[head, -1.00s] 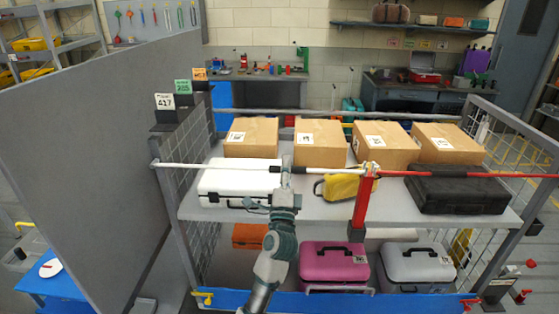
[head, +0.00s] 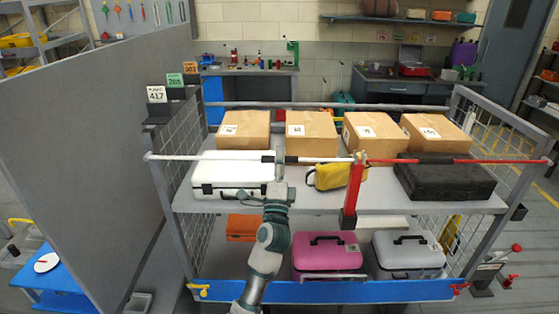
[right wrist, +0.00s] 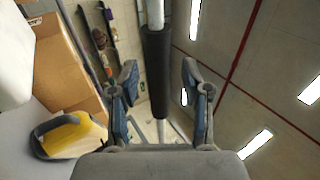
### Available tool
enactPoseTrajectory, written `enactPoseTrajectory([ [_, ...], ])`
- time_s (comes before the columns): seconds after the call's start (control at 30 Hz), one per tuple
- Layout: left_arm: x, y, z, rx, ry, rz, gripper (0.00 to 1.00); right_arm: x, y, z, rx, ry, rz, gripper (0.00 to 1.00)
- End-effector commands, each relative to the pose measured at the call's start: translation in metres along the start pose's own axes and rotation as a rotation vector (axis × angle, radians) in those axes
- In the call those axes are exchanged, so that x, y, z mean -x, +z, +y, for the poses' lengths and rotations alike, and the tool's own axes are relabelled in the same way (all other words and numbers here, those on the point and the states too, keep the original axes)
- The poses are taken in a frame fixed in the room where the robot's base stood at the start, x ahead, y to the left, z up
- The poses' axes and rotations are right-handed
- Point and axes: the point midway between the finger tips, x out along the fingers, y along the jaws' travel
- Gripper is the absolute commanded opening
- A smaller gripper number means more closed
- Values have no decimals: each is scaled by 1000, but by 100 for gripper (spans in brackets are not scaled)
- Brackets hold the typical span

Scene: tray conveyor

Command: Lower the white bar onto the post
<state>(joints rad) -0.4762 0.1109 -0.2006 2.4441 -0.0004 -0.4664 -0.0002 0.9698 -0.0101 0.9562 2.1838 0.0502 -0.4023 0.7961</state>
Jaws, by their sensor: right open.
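The white bar (head: 210,157) lies about level across the front of the shelf cart, from the left frame corner to the top of the red post (head: 351,198). Its right end meets the post top; whether it is fully seated is too small to tell. My right gripper (head: 280,163) is at the bar's black sleeve (head: 268,159). In the right wrist view my right gripper (right wrist: 160,85) is open, with the black sleeve (right wrist: 157,65) showing between its fingers and a gap on each side. My left gripper is not in view.
A red bar (head: 480,161) extends right from the post. Behind the bars are several cardboard boxes (head: 310,135), a white case (head: 225,180), a yellow bag (head: 330,178) and a black case (head: 445,182). A grey partition (head: 85,150) stands at the left.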

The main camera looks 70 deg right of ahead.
Motion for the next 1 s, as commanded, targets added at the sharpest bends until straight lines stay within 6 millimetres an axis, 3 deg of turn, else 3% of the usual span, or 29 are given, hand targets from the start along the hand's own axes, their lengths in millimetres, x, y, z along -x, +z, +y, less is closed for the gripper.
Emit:
enactPoseTrajectory([
  [0.17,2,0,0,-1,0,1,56,16,1,1,-1,2,-2,48],
  [0.6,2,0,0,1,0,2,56,107,1,0,2,1,-2,48],
  [0.77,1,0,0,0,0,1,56,120,0,0,1,0,0,48],
  [1.0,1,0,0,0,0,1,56,122,0,-1,1,-1,0,48],
])
